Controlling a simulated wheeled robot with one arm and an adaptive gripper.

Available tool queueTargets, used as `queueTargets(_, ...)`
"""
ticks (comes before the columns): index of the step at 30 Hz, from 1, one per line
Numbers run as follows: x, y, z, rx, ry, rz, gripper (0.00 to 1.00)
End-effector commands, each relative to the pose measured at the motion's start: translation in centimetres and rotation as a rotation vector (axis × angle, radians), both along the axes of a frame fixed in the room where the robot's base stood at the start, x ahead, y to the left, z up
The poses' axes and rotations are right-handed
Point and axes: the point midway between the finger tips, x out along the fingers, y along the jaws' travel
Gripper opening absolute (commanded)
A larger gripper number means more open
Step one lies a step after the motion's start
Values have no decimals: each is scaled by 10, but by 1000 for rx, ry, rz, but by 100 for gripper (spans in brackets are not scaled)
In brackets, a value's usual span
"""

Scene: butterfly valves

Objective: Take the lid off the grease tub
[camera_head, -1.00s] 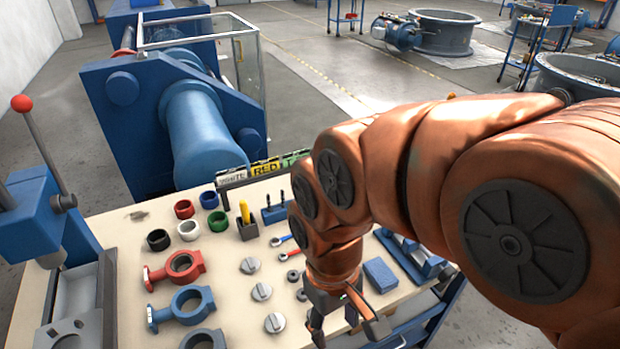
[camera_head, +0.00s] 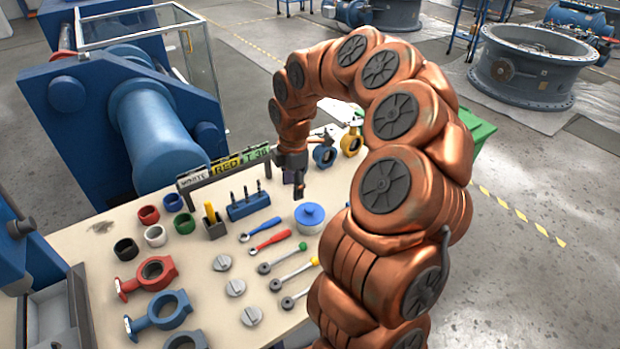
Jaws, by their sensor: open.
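The grease tub (camera_head: 311,226) stands on the workbench, a grey round tub with a blue lid (camera_head: 310,214) that has a small knob on top. The lid sits on the tub. My gripper (camera_head: 298,192) points down just above and slightly behind the lid, near the knob. It looks apart from the lid, though the gap is hard to judge. Its fingers are small and dark in this view, with nothing seen between them. My arm arches over from the right and hides the bench's right part.
Left of the tub lie a blue and a red wrench (camera_head: 270,241), a blue tool holder (camera_head: 248,206) and several coloured rings (camera_head: 184,223). Ratchet-like tools (camera_head: 283,258) lie in front. Blue and yellow valve bodies (camera_head: 325,156) stand behind. A label rack (camera_head: 225,168) edges the bench.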

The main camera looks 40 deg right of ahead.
Motion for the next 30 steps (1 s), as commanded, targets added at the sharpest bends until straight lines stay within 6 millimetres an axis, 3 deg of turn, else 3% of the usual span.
queueTargets(4,8,-39,-21,-17,9,69,54)
queueTargets(9,9,-59,-32,-29,16,112,54)
queueTargets(20,8,-60,-49,-29,17,116,54)
queueTargets(30,8,-60,-82,-29,19,115,54)
